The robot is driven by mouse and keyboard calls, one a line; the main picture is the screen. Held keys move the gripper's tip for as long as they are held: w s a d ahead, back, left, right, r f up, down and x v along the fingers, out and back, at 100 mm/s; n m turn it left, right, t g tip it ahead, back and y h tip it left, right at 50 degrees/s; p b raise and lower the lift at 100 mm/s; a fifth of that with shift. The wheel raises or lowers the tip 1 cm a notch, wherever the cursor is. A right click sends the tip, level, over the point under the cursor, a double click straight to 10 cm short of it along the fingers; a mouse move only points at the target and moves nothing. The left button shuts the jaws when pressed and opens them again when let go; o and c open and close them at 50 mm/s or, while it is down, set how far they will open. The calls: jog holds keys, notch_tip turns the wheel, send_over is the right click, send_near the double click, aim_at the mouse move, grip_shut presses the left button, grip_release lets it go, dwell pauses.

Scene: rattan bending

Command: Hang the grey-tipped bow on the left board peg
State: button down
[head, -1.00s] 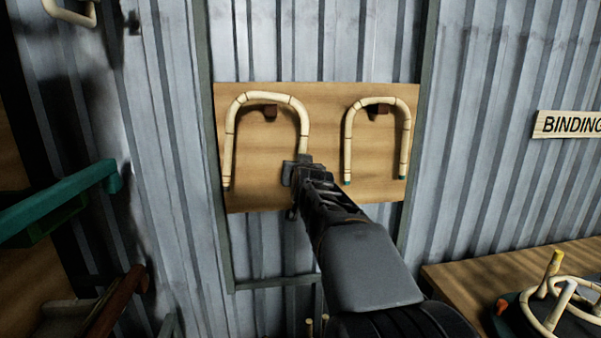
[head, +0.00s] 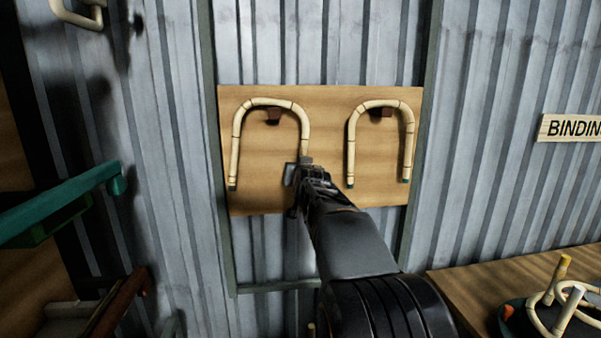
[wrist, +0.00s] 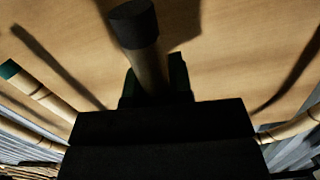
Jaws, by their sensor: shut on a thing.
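The grey-tipped bow (head: 236,143) is an upside-down U of pale rattan in front of the left half of the wooden board (head: 330,190). Its arch lies at the left board peg (head: 273,117), a dark red-brown block showing just under the arch. I cannot tell whether the bow's weight rests on it. My gripper (head: 302,166) is shut on the lower end of the bow's right leg. In the wrist view the held leg's dark grey tip (wrist: 133,22) sticks out past the jaws.
A green-tipped bow (head: 352,145) hangs on the right board peg (head: 380,113). A green rail (head: 70,197) juts in at the left. A bench (head: 480,280) with rattan rings (head: 555,310) stands at the lower right, below a binding sign (head: 572,128).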

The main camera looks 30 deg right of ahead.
jog(key=shift+f, duration=0.1)
dwell(0.3)
jog(key=c, duration=0.9)
grip_release()
jog(key=shift+c, duration=0.2)
jog(key=shift+s, duration=0.1)
jog(key=v, duration=1.3)
jog(key=shift+s+b, duration=0.3)
jog(key=shift+b, duration=0.15)
jog(key=shift+a, duration=0.15)
